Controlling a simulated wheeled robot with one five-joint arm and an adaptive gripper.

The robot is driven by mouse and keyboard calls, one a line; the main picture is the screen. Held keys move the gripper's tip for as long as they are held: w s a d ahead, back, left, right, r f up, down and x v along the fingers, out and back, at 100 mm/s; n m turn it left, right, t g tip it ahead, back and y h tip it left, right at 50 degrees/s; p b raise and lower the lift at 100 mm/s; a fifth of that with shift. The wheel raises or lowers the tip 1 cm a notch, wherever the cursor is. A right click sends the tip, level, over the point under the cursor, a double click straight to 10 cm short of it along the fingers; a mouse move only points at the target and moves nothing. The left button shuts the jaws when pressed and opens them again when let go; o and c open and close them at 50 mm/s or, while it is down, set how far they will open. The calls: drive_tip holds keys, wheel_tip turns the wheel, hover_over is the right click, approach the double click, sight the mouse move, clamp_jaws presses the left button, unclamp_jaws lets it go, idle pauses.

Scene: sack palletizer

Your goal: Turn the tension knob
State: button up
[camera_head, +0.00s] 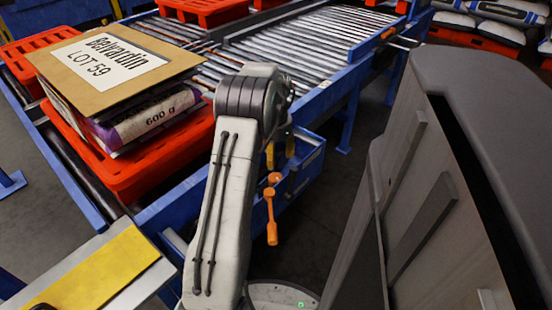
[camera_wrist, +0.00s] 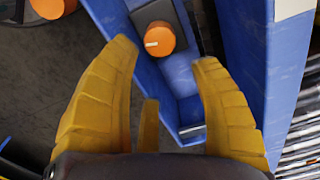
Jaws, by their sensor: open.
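The orange tension knob (camera_wrist: 158,40) sits on a dark square plate on a blue frame part (camera_wrist: 180,77) in the wrist view. A short white mark on its face points left. My gripper (camera_wrist: 166,52) is open, with its yellow fingertips on either side of the knob's lower area in the picture. I see nothing between the fingers, and I cannot tell how far they are from the knob. In the head view, small yellow parts of my gripper (camera_head: 280,152) show beside my arm, which hides most of it.
A roller conveyor (camera_head: 310,45) with blue rails runs behind my arm. A red pallet (camera_head: 150,165) bears stacked sacks under a cardboard sheet (camera_head: 110,62) marked "Belvardin LOT 59". An orange lever (camera_head: 271,215) hangs near the blue frame. Dark floor lies right of it.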

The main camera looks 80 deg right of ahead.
sight(276, 177)
drive_tip(key=n+p, duration=0.3)
drive_tip(key=p, duration=0.1)
drive_tip(key=shift+n, duration=0.3)
wheel_tip(276, 177, down, 7)
drive_tip(key=b, duration=0.7)
drive_tip(key=shift+f+b, duration=0.2)
drive_tip(key=shift+b, duration=0.1)
drive_tip(key=shift+f+b, duration=1.05)
drive_tip(key=shift+f, duration=1.3)
drive_tip(key=shift+c, duration=0.5)
